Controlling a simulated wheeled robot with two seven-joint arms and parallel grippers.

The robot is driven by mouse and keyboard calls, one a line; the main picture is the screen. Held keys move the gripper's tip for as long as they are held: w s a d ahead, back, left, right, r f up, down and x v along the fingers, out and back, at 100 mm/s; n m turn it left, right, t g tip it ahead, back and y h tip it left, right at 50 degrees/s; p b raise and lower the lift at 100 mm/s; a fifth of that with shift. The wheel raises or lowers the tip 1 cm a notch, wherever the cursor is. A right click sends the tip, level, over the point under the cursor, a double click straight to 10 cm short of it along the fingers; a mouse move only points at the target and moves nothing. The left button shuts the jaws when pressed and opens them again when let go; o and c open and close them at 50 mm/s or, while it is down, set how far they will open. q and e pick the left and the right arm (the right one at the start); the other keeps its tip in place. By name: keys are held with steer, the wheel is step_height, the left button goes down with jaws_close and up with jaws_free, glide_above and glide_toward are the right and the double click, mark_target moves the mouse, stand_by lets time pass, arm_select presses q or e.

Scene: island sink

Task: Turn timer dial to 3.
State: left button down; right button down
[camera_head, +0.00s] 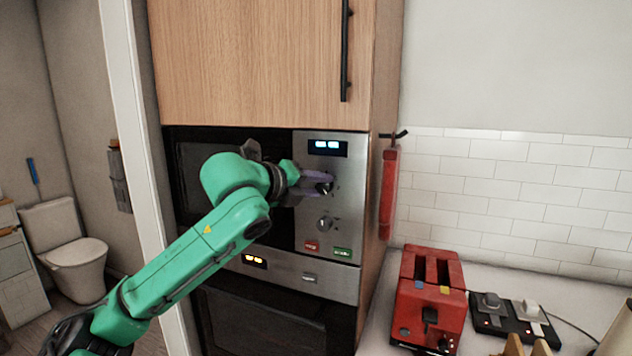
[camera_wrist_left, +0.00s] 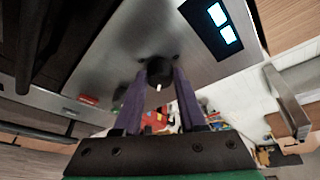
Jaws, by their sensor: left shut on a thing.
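A microwave with a steel control panel (camera_head: 309,205) is built into the wood cabinet. The panel has an upper dial (camera_head: 325,188) below a lit display (camera_head: 327,147), and a lower dial (camera_head: 324,224). Which one is the timer cannot be read here. My left gripper (camera_head: 319,181) is shut on the upper dial, one purple finger on each side. The left wrist view shows the black dial (camera_wrist_left: 158,70) between the fingertips, with a pale mark on its near side. The dial's scale is too small to read. My right gripper is not in view.
Below the dials are a red button (camera_head: 311,246) and a green button (camera_head: 342,252). An oven (camera_head: 270,318) sits underneath. A red toaster (camera_head: 428,300) stands on the counter at the right. A red object (camera_head: 388,193) hangs on the cabinet's side.

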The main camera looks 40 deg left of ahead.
arm_select(q)
steer(key=shift+r+m, duration=0.15)
steer(key=shift+m, duration=0.35)
steer(key=shift+y, duration=0.4)
steer(key=shift+c, duration=2.4)
jaws_free()
steer(key=shift+w, duration=0.1)
